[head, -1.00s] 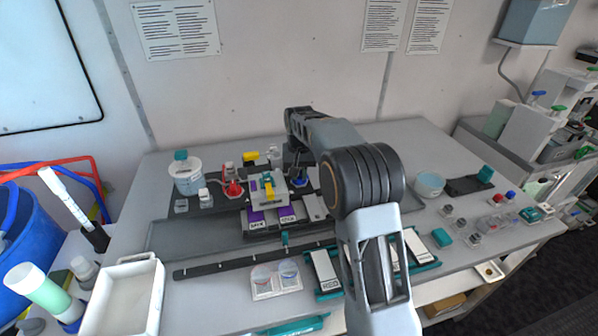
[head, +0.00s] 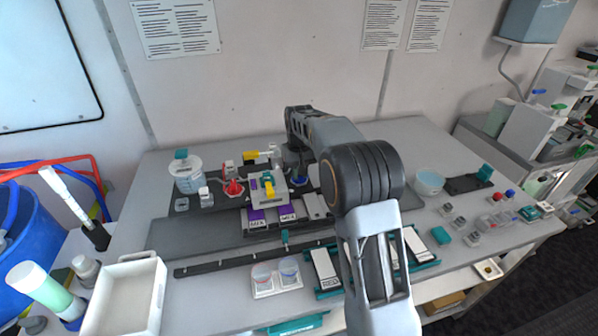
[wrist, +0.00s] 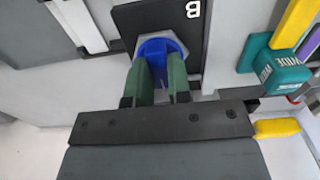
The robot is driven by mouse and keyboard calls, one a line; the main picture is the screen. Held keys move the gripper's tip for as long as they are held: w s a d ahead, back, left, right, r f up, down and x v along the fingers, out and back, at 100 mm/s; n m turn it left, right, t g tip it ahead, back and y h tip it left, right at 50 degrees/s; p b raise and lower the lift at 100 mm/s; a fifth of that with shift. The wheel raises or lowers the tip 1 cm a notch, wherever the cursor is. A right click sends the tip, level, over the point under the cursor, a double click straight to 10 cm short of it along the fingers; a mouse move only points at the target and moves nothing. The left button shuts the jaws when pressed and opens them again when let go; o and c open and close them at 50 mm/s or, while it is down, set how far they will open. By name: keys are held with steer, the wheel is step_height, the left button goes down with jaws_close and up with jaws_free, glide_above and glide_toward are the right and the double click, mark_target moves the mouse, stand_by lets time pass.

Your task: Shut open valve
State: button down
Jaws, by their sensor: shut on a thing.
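My gripper (wrist: 162,85) has green fingers that are shut on a blue round knob (wrist: 160,47) in the wrist view. In the head view the blue knob (head: 297,181) shows low beside the gripper, which is partly hidden by my arm. A teal block (wrist: 280,72) with white lettering and a yellow lever (wrist: 295,20) lies right of the knob in the wrist view. In the head view a yellow lever (head: 267,187) sits on a pale block. I cannot tell which part is the open valve.
A lidded clear tub (head: 187,176) and a red funnel-like piece (head: 233,187) stand left of the gripper. A small yellow part (head: 252,155) is behind. A white tray (head: 127,300), a cup holder (head: 276,279) and a clear bowl (head: 429,182) stand around the bench.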

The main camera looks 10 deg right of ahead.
steer(key=c, duration=1.1)
jaws_free()
steer(key=shift+o, duration=0.2)
step_height(320, 180, up, 14)
glide_above(301, 178)
steer(key=w, duration=0.2)
steer(key=f, duration=0.5)
steer(key=shift+w, duration=0.2)
steer(key=shift+s+f+t, duration=0.15)
steer(key=shift+s+f, duration=0.15)
steer(key=shift+s, duration=0.3)
steer(key=shift+s+f+t, duration=0.15)
steer(key=shift+s+f, duration=0.1)
steer(key=shift+s, duration=0.3)
steer(key=s+f+t, duration=0.1)
steer(key=s+t, duration=0.3)
steer(key=s, duration=2.2)
steer(key=shift+f, duration=0.4)
